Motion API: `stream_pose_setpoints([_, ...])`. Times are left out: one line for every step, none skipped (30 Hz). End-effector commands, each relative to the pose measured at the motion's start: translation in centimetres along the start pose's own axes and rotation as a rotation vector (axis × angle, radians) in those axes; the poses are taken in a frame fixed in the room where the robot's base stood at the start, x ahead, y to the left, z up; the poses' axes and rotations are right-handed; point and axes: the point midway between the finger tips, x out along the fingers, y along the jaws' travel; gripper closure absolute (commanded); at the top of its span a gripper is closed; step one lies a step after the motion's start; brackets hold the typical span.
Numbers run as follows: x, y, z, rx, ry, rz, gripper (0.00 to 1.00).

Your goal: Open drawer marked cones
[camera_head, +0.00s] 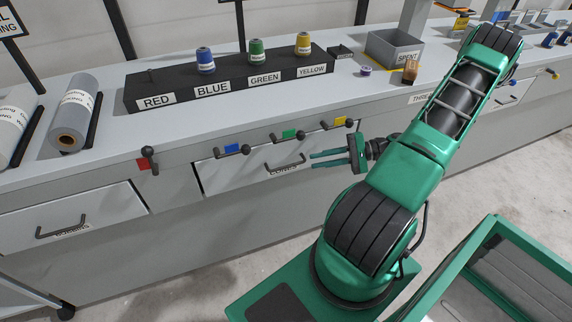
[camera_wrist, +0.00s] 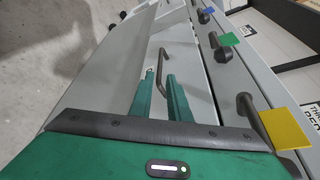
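The drawer marked cones (camera_head: 225,173) is a pale front in the grey bench. Its label is partly covered by its dark bar handle (camera_head: 286,164). The drawer looks shut or nearly so. My gripper (camera_head: 312,159) is level with the handle, just to its right, with two green fingers pointing at it. In the wrist view my gripper (camera_wrist: 160,75) is open, fingers apart. The handle (camera_wrist: 164,60) lies ahead of and roughly between the fingertips; I cannot tell whether they touch it.
Blue (camera_head: 232,150), green (camera_head: 290,136) and yellow (camera_head: 340,122) tagged levers stick out just above the drawer. A red tagged lever (camera_head: 146,162) is further left. Another drawer (camera_head: 100,208) with a handle is at left. A green-rimmed bin (camera_head: 449,271) stands at lower right.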

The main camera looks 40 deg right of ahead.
Motion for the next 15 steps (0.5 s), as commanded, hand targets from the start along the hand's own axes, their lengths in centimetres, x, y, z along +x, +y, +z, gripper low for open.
stream_pose_setpoints([0.5, -0.1, 0.1, 0.0, -0.003, 0.002, 0.84])
stream_pose_setpoints([0.8, -0.1, 0.0, 0.0, -0.003, 0.002, 0.84])
stream_pose_setpoints([1.2, -0.1, 0.1, 0.0, -0.003, 0.002, 0.84])
stream_pose_setpoints([1.7, -0.1, 0.1, 0.0, -0.004, 0.002, 0.84])
stream_pose_setpoints([2.1, -0.1, 0.1, -0.001, -0.004, 0.002, 0.84])
stream_pose_setpoints([2.9, 0.0, 0.1, 0.0, -0.005, 0.003, 0.84])
stream_pose_setpoints([3.4, 0.0, 0.1, 0.001, -0.006, 0.004, 0.84])
stream_pose_setpoints([4.0, 0.0, 0.1, 0.001, -0.005, 0.004, 0.84])
stream_pose_setpoints([4.7, 0.0, 0.1, 0.0, -0.006, 0.005, 0.84])
stream_pose_setpoints([5.3, 0.0, 0.1, 0.0, -0.005, 0.005, 0.84])
stream_pose_setpoints([5.8, 0.0, 0.1, -0.001, -0.005, 0.005, 0.84])
stream_pose_setpoints([6.5, 0.0, 0.1, 0.0, -0.006, 0.004, 0.84])
stream_pose_setpoints([7.0, 0.0, 0.1, 0.0, -0.005, 0.005, 0.84])
stream_pose_setpoints([7.5, 0.0, 0.1, 0.0, -0.006, 0.005, 0.84])
stream_pose_setpoints([8.1, 0.0, 0.1, 0.0, -0.005, 0.006, 0.84])
